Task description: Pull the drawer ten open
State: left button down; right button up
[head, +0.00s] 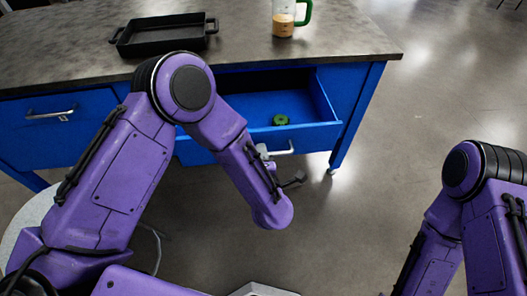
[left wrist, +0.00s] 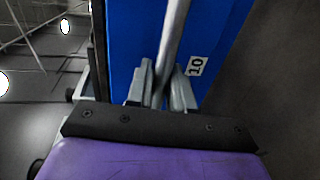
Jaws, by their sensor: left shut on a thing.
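The blue drawer ten (head: 308,138) stands pulled out from the blue workbench, its inside visible from above. A green round part (head: 281,120) lies inside it. In the left wrist view the drawer front (left wrist: 125,40) carries a white label "10" (left wrist: 195,66), and a grey bar handle (left wrist: 176,30) runs up from between my fingers. My left gripper (left wrist: 163,82) is shut on this handle. In the head view the handle (head: 281,151) shows beside my left forearm, which hides part of the drawer and most of the gripper. My right gripper is out of view; only its arm shows.
A black tray (head: 165,41) and a clear cup with a green handle and tan contents (head: 284,20) stand on the grey worktop (head: 345,42). Another blue drawer (head: 75,128) at the left is closed. The floor at the right is clear.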

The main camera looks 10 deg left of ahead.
pick_arm(q)
jog(key=shift+s, duration=0.15)
jog(key=c, duration=1.1)
grip_release()
jog(key=shift+c, duration=0.2)
jog(key=shift+s+d, duration=0.1)
jog(key=v, duration=1)
jog(key=shift+s, duration=0.15)
jog(key=shift+r, duration=0.1)
